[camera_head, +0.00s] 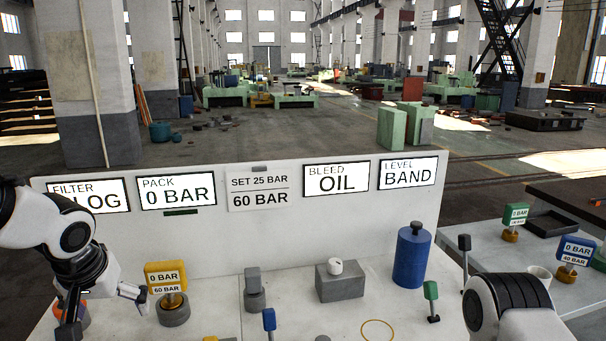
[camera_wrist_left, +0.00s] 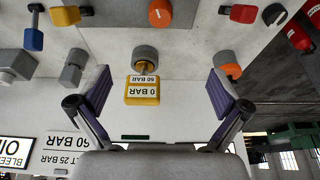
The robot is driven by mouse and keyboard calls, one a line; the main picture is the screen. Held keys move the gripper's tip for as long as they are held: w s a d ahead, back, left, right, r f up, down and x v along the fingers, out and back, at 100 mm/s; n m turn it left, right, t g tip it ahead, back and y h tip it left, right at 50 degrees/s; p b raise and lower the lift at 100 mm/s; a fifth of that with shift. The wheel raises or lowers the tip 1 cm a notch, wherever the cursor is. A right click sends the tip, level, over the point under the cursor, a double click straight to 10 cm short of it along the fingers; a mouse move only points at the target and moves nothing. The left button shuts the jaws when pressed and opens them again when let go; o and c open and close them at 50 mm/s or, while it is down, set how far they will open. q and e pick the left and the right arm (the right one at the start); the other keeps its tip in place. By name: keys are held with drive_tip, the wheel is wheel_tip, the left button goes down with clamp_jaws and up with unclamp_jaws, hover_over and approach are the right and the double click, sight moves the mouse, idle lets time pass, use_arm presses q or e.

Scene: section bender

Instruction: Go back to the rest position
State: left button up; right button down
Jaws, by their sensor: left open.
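My left gripper (camera_head: 104,308) hangs over the left end of the white bench (camera_head: 215,300), left of a yellow gauge tag (camera_head: 165,276) reading 0 BAR and 60 BAR on a round grey base. In the left wrist view the gripper (camera_wrist_left: 159,76) is open, its two purple-padded fingers wide apart. The yellow tag (camera_wrist_left: 142,97) shows between them in the picture, upside down, with clear gaps to both sides. Nothing is held. My right arm shows at the lower right of the head view; its gripper is out of the picture.
A white sign panel (camera_head: 260,232) stands along the bench's back. A grey block (camera_head: 340,287) with a white knob, a blue cylinder (camera_head: 411,262) and a green-topped lever (camera_head: 431,290) stand to the right. A side table holds a green tag (camera_head: 516,214) and a blue tag (camera_head: 575,250).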

use_arm(q)
drive_tip(key=s+d+f+g+p, duration=0.1)
drive_tip(key=s+f+g, duration=0.3)
drive_tip(key=f, duration=0.6)
drive_tip(key=s+d+f+g+p, duration=0.2)
drive_tip(key=s+f, duration=0.3)
drive_tip(key=f, duration=0.5)
drive_tip(key=s+d+f+g+h+p, duration=0.1)
drive_tip(key=s+d+f, duration=0.2)
drive_tip(key=s+f, duration=0.5)
drive_tip(key=s+d+f+g+h+p, duration=0.1)
drive_tip(key=s+d+f+g, duration=0.1)
drive_tip(key=s+f, duration=0.65)
drive_tip(key=w+t, duration=0.1)
drive_tip(key=w+r+m+t, duration=0.1)
drive_tip(key=t, duration=0.1)
drive_tip(key=w+m+t+y, duration=0.1)
drive_tip(key=t, duration=0.1)
drive_tip(key=shift+w+a+r, duration=0.1)
drive_tip(key=shift+a+r, duration=0.2)
drive_tip(key=shift+a, duration=0.05)
use_arm(e)
drive_tip(key=r, duration=0.4)
drive_tip(key=shift+w+r, duration=0.35)
drive_tip(key=shift+w, duration=0.05)
